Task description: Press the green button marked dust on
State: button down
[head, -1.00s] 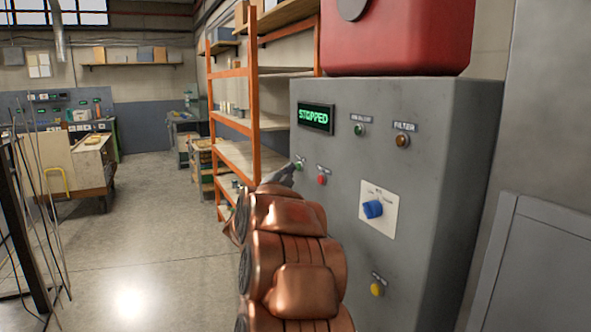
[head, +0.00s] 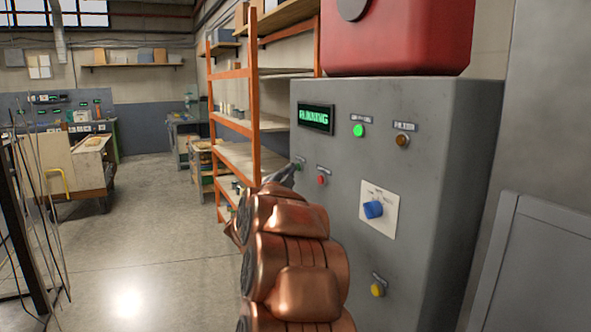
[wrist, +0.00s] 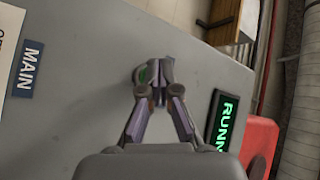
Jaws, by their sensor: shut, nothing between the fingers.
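The green button (head: 299,167) sits at the left edge of the grey cabinet's front, left of a red button. Its label is too small to read. My gripper (head: 287,172) is shut and empty, with its tips at the green button. In the wrist view, my gripper's fingertips (wrist: 155,72) are together against the panel, and a sliver of the green button (wrist: 143,75) shows beside them; the rest of it is hidden. The display (head: 316,118) reads RUNNING in green, and the lamp (head: 358,130) right of it glows bright green.
The grey cabinet (head: 440,200) also carries a red button (head: 321,180), an amber lamp (head: 402,140), a blue knob (head: 373,209) and a yellow button (head: 377,290). A red housing (head: 400,35) sits on top. Orange shelving (head: 254,110) stands behind. The floor at left is open.

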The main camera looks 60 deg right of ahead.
jog(key=shift+w+a, duration=0.3)
jog(key=shift+a, duration=0.25)
jog(key=shift+w+a+p, duration=0.35)
jog(key=shift+w+a, duration=0.4)
jog(key=shift+a, duration=0.3)
jog(key=shift+w+a+p, duration=0.3)
jog(key=shift+w+a, duration=0.4)
jog(key=shift+a, duration=0.35)
